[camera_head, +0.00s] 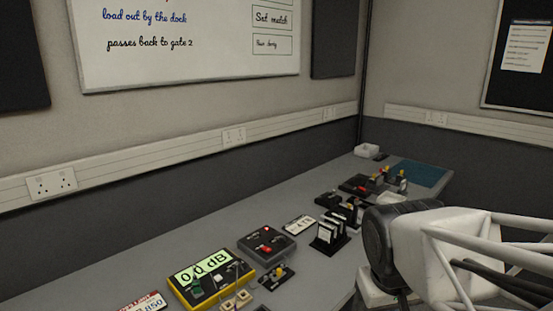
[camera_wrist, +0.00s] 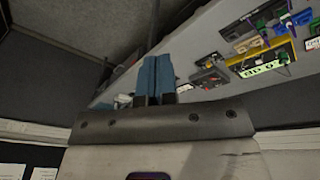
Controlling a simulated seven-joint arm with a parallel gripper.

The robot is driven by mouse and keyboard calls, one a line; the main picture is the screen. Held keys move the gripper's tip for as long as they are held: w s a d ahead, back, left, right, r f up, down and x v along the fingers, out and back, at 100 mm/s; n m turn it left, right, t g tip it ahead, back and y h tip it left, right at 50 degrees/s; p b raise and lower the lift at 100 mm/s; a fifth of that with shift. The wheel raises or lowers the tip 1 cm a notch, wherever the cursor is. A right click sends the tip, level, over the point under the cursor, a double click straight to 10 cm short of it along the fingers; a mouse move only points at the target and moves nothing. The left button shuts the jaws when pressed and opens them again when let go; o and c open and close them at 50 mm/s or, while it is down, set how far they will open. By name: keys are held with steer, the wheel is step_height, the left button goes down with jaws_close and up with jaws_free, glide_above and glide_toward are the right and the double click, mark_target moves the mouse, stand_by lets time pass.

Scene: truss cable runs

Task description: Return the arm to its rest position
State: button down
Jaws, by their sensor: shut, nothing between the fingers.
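My gripper (camera_wrist: 155,62) shows in the wrist view, its two blue fingers side by side and closed together with nothing held between them. It is clear of the bench items, which appear tilted at the upper right of that view. In the head view my pale arm with its dark round joint is at the lower right, in front of the bench's right side. The fingers cannot be made out in the head view.
A grey bench (camera_head: 215,228) runs along the wall. A whiteboard (camera_head: 190,60) hangs above.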

steer(key=shift+s+d+f+m+y, duration=0.15)
steer(key=shift+s+m, duration=0.1)
steer(key=shift+s, duration=0.35)
steer(key=shift+s+r+m+y, duration=0.1)
steer(key=shift+s+m, duration=0.1)
steer(key=shift+s, duration=0.45)
steer(key=shift+s+d+f+m+y, duration=0.15)
steer(key=shift+s+m, duration=0.1)
steer(key=shift+s, duration=0.35)
